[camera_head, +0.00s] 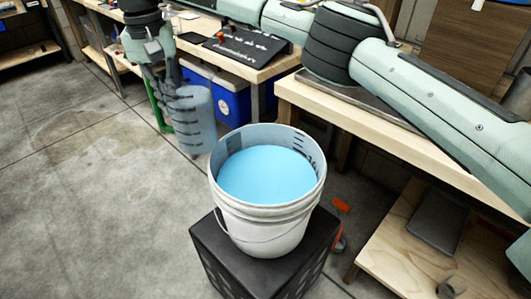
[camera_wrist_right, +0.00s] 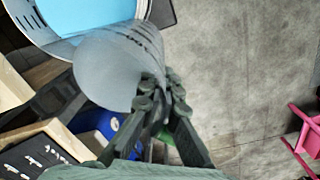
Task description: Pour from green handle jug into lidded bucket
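The white bucket (camera_head: 262,229) stands open-topped on a black crate, with light blue liquid (camera_head: 266,173) inside. No lid shows on it. The translucent jug (camera_head: 192,122) is held off the floor to the left of and behind the bucket, roughly upright, apart from it in the head view. Its green handle (camera_head: 160,105) is on its left side. My right gripper (camera_head: 163,88) is shut on the handle. In the right wrist view the jug (camera_wrist_right: 112,65) overlaps the bucket (camera_wrist_right: 47,38), and the fingers hide most of the handle. My left gripper is not in view.
The black crate (camera_head: 232,262) supports the bucket. A wooden workbench (camera_head: 385,135) stands at the right, below my arm. Another bench with a black panel (camera_head: 248,43) stands behind, with a blue cooler (camera_head: 215,90) beneath it. Open concrete floor (camera_head: 90,190) lies at the left.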

